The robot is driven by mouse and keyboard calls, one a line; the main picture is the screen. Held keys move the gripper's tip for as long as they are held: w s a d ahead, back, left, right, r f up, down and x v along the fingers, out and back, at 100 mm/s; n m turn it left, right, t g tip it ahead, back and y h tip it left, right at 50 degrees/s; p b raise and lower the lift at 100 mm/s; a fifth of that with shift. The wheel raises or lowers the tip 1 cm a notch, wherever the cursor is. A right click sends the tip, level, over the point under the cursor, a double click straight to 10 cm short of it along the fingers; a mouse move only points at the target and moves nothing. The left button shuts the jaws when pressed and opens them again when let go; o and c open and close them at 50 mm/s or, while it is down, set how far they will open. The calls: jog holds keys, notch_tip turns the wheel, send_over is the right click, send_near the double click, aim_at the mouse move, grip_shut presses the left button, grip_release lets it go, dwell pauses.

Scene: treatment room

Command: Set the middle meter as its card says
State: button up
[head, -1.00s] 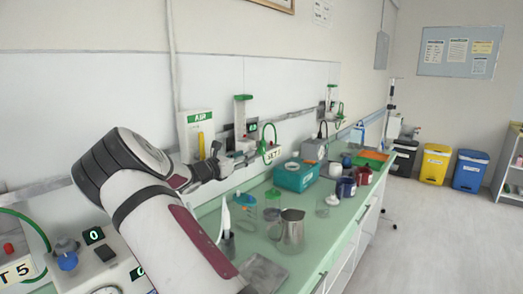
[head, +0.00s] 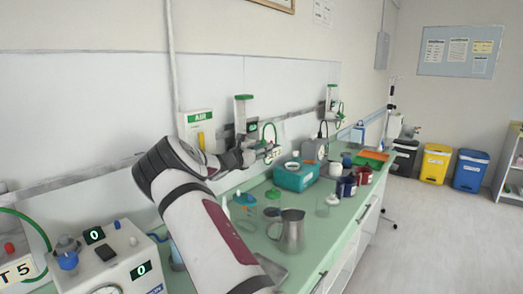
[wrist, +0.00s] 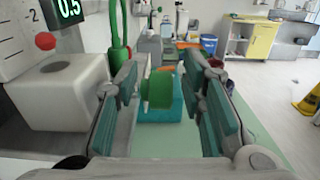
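The middle meter (head: 241,112) has a green cap and a clear tube and stands upright on the wall rail. A red ball (wrist: 45,41) sits low on the scale, above the white meter body (wrist: 62,92). My gripper (wrist: 160,112) is open beside the meter. A green knob (wrist: 158,90) is between its fingers, with gaps on both sides.
A green hose (wrist: 118,30) hangs close to my left finger. A teal box (head: 294,177), a steel jug (head: 290,230) and several cups stand on the green counter. An AIR panel (head: 200,128) is left of the meter, and another meter (head: 331,100) is farther right.

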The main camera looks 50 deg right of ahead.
grip_shut()
jog(key=shift+s+f, duration=0.1)
jog(key=shift+f, duration=0.05)
jog(key=shift+f+h, duration=0.15)
jog(key=shift+h, duration=0.65)
jog(key=shift+s+h+b, duration=0.1)
jog(key=shift+h+b, duration=0.35)
jog(key=shift+h, duration=0.95)
jog(key=shift+o, duration=0.3)
grip_release()
jog(key=shift+s, duration=0.1)
jog(key=shift+a, duration=0.1)
jog(key=shift+r, duration=0.2)
